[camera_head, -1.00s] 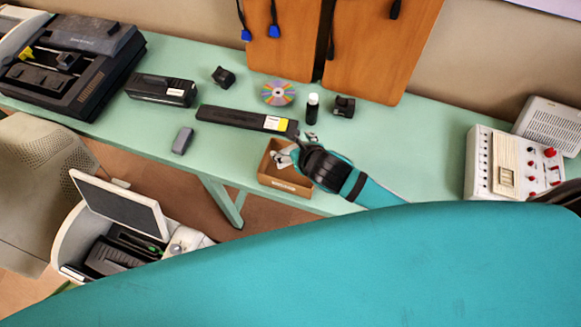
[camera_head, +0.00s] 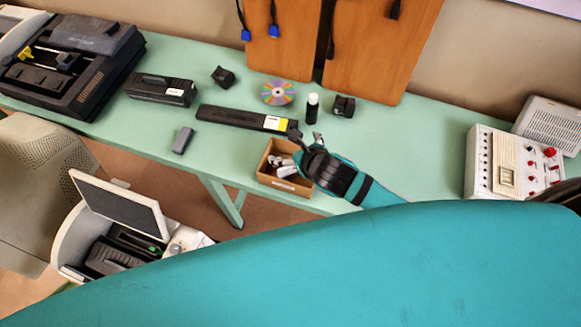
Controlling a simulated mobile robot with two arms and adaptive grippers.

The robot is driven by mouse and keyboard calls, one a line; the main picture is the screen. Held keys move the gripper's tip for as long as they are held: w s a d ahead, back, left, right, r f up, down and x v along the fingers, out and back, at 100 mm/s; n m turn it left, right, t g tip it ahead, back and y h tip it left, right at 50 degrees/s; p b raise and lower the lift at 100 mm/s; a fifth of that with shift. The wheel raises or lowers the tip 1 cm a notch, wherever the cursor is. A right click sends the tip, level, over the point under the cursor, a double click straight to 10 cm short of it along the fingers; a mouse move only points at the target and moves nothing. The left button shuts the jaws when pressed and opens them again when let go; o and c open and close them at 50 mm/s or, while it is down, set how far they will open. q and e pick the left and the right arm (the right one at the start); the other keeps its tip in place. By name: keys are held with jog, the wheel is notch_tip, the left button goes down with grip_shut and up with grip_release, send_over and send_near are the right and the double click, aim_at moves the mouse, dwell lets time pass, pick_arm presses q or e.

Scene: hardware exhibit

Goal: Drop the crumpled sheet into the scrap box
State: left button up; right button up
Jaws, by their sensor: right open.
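The scrap box (camera_head: 284,185) is a small open brown cardboard box with a pale label on its front, near the front edge of the green table. Several whitish and grey pieces (camera_head: 284,165) lie inside it. One may be the crumpled sheet, but they are too small to tell apart. My right gripper (camera_head: 306,137) is at the box's right rear side, its fingers spread and apart, with nothing visible between them. Its dark body hides the box's right edge. My left gripper is not in view.
A long black cartridge (camera_head: 240,119) lies just behind the box. A disc (camera_head: 278,92), a dark bottle with a white cap (camera_head: 312,108) and a small black block (camera_head: 343,106) stand farther back. A white instrument panel (camera_head: 500,165) is at right. The table between is clear.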

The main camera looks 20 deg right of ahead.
jog(key=v, duration=1)
